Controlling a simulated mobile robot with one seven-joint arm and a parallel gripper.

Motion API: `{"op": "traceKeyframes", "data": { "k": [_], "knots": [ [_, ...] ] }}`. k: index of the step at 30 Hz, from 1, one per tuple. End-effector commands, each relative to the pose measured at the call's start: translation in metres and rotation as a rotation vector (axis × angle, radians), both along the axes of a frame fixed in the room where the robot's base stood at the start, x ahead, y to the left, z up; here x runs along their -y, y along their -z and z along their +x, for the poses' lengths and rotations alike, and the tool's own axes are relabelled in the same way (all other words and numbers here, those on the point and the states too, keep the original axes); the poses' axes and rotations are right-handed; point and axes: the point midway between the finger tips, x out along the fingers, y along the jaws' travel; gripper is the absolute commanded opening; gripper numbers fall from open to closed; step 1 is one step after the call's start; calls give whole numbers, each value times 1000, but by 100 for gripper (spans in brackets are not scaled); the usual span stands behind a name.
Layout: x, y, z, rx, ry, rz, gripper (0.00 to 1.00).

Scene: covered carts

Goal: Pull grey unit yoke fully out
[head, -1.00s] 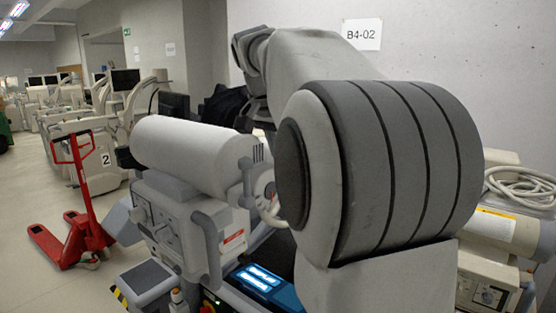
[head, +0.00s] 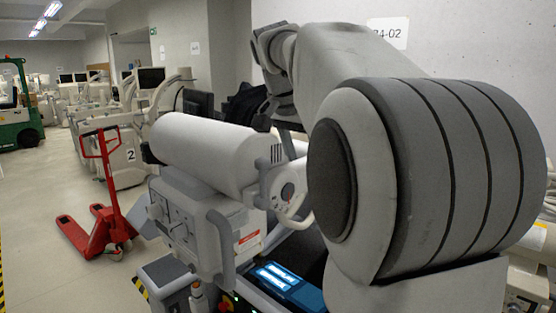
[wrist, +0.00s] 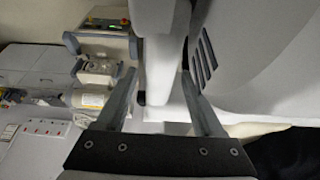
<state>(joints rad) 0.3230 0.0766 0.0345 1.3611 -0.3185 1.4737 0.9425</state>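The grey unit (head: 215,150) stands left of my arm in the head view, with a white drum-shaped housing on top and a panelled body below. A pale looped handle (head: 297,207) juts from its right end beside a round dial; I cannot tell if this is the yoke. A grey bent bar (head: 222,243) hangs at its front corner. My gripper (wrist: 158,78) shows in the wrist view with its fingers spread apart. A pale upright part (wrist: 163,50) lies between or just beyond the fingers; contact cannot be made out. My arm hides much of the head view's right side.
A red pallet truck (head: 103,195) stands on open floor at the left. A green forklift (head: 18,110) is at the far left edge. Several covered carts line the back. A blue-lit screen (head: 275,278) sits below the unit. The wall is behind my arm.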

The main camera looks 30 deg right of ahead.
Motion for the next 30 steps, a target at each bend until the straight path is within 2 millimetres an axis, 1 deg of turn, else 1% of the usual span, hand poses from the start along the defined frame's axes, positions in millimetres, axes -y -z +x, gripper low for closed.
{"op": "traceKeyframes", "data": {
  "k": [7, 11, 14, 24, 30],
  "knots": [
    [1, -1, 0, 1, 1, -2, 69],
    [-2, -9, -1, 2, 1, -2, 69],
    [-8, -24, -2, 4, -1, -3, 69],
    [-36, -96, -11, 4, -2, -3, 69],
    [-51, -133, -16, 3, -2, -1, 69]
  ]
}}
